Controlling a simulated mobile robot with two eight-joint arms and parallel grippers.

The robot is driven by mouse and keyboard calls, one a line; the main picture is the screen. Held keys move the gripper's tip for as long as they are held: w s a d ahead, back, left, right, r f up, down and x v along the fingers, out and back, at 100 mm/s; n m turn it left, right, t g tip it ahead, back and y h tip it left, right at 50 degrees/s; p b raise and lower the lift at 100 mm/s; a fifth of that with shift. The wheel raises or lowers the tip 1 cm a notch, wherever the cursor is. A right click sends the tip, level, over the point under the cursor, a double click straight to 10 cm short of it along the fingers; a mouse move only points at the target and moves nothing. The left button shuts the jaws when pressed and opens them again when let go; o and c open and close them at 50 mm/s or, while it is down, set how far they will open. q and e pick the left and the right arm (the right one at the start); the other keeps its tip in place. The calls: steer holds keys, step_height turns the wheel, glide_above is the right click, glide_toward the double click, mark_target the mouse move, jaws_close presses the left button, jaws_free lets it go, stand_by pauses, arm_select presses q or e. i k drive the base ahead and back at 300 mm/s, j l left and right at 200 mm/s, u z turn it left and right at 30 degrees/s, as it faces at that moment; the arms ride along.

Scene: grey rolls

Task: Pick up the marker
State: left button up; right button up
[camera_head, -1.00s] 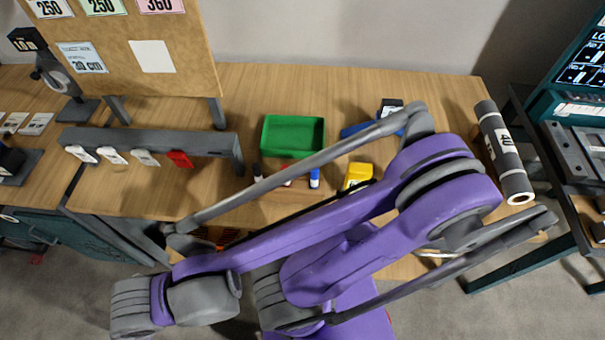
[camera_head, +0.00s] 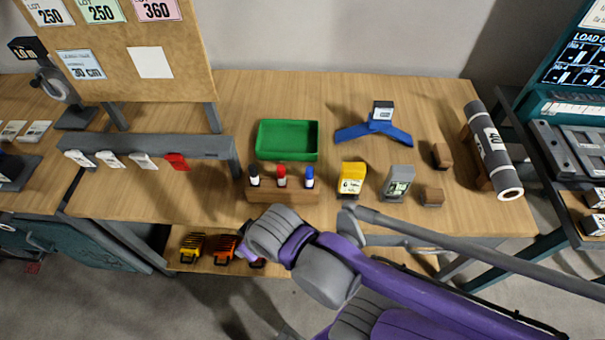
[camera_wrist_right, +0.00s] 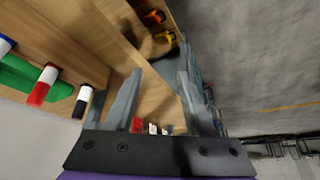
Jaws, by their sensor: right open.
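Three markers stand upright in a wooden holder (camera_head: 283,195) near the table's front edge: a black-capped marker (camera_head: 254,176), a red-capped marker (camera_head: 281,177) and a blue-capped marker (camera_head: 309,178). The right wrist view shows the red-capped marker (camera_wrist_right: 42,86) and black-capped marker (camera_wrist_right: 82,102) left of the fingers, with the blue-capped marker (camera_wrist_right: 4,45) at the left edge. My right gripper (camera_wrist_right: 156,85) is open, with nothing held between its fingers. In the head view my right wrist is just in front of the holder, hiding the fingers. My left gripper is not in view.
A green tray (camera_head: 287,158) lies behind the holder. A yellow item (camera_head: 352,180) and a grey item (camera_head: 398,182) stand to its right. A blue stand (camera_head: 373,134) and a grey roll (camera_head: 492,150) are farther right. A grey rail with tags (camera_head: 150,146) stands left.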

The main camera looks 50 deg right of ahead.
mark_target(252, 168)
steer(key=z, duration=1.35)
steer(key=k+j, duration=0.35)
steer(key=i+j, duration=0.3)
